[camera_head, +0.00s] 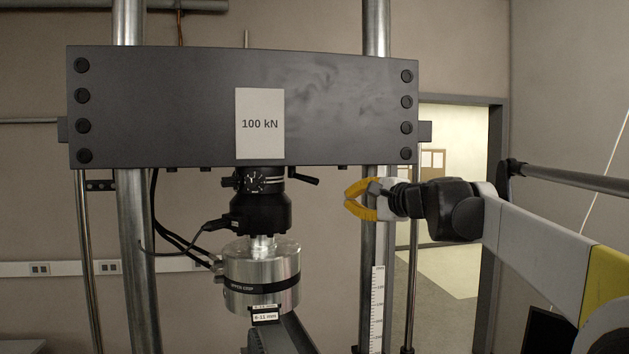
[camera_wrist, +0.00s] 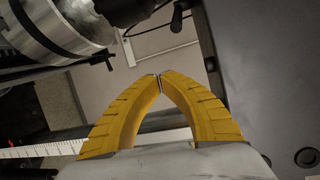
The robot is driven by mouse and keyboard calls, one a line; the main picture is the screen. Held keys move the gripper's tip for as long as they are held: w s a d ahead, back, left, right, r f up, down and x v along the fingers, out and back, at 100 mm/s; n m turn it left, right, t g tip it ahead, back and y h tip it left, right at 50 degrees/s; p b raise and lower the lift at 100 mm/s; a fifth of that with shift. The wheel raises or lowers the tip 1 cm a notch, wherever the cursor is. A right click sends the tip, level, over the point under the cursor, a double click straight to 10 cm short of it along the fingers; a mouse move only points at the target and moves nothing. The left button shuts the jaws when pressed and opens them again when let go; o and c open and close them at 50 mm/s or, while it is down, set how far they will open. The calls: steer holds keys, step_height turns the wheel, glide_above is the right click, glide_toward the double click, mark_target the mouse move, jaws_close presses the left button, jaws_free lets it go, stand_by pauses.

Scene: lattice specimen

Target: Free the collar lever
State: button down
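The collar (camera_head: 259,180) is a black ring with a dial, under the dark crosshead. Its lever (camera_head: 303,177) is a short black handle that sticks out to the right and tilts slightly down. In the wrist view, a black handle that looks like this lever (camera_wrist: 179,17) hangs near the top edge, beyond my fingertips. My gripper (camera_head: 346,200) has yellow fingers and is to the right of the lever and a little lower, apart from it. In the wrist view its fingertips (camera_wrist: 158,76) meet with nothing between them. The collar's far side is hidden.
The crosshead (camera_head: 180,110) carries a "100 kN" sign (camera_head: 260,124) and spans above. A silver upper grip (camera_head: 262,280) hangs below, with black cables (camera_head: 178,225) at its left. A steel column (camera_head: 376,260) stands by my gripper. In the wrist view, a small black handle (camera_wrist: 105,60) juts from the grip.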

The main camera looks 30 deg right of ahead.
step_height(320, 180, up, 4)
steer(key=s+a+y, duration=0.1)
steer(key=a+y, duration=0.1)
steer(key=a, duration=0.1)
steer(key=p+x, duration=0.2)
steer(key=x, duration=0.7)
steer(key=shift+d+n, duration=0.4)
steer(key=shift+a+f, duration=0.1)
steer(key=shift+f, duration=0.05)
steer(key=s+a+m+h, duration=0.1)
steer(key=h, duration=0.1)
steer(key=a+m+h, duration=0.1)
steer(key=h, duration=0.1)
steer(key=shift+s+a+m+t, duration=0.3)
steer(key=shift+s, duration=0.1)
steer(key=shift+a, duration=0.15)
